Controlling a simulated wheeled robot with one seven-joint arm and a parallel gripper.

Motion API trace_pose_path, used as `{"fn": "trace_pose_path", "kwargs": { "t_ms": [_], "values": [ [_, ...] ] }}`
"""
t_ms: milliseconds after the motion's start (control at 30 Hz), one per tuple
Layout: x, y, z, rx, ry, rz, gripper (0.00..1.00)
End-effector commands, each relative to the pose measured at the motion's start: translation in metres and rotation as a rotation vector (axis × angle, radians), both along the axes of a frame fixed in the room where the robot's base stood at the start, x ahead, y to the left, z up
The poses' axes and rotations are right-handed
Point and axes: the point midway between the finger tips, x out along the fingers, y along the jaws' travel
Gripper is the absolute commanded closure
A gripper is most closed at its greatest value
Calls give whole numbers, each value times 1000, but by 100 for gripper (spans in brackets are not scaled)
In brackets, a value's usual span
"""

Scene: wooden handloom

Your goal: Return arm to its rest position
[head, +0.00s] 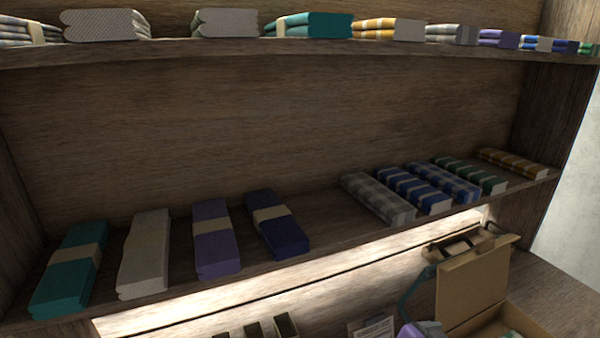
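Neither my gripper nor any part of my arm that I can make out shows in the head view. Whether the gripper is open or shut, and whether it holds anything, is not shown. The view takes in a wooden shelf unit (280,120) with folded cloths on two levels.
The lower shelf holds a teal cloth (70,268), a purple cloth (215,238), a grey checked cloth (378,198) and several others, with a gap mid-shelf. More cloths line the upper shelf (240,50). Below right, an open cardboard box (472,287) stands on a wooden surface (560,296).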

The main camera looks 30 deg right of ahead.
Motion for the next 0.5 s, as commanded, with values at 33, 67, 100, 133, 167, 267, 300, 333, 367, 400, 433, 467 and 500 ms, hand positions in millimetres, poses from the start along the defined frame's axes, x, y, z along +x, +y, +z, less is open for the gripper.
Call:
{"fn": "trace_pose_path", "kwargs": {
  "t_ms": [33,67,100,133,167,267,300,333,367,400,433,467,500],
  "values": [
    [5,-1,1,-5,6,27,8],
    [9,-1,2,-8,8,46,8],
    [14,-2,3,-12,11,71,8],
    [18,-2,4,-15,14,93,8],
    [22,-1,5,-17,15,112,8],
    [38,-3,10,-31,16,192,8],
    [45,-3,12,-36,14,226,8],
    [50,-3,15,-42,13,253,8],
    [54,-3,15,-44,12,281,8],
    [60,-2,16,-49,10,319,8],
    [65,-1,17,-52,9,348,8],
    [70,1,17,-54,6,380,8],
    [76,5,16,-57,3,427,8]
  ]
}}
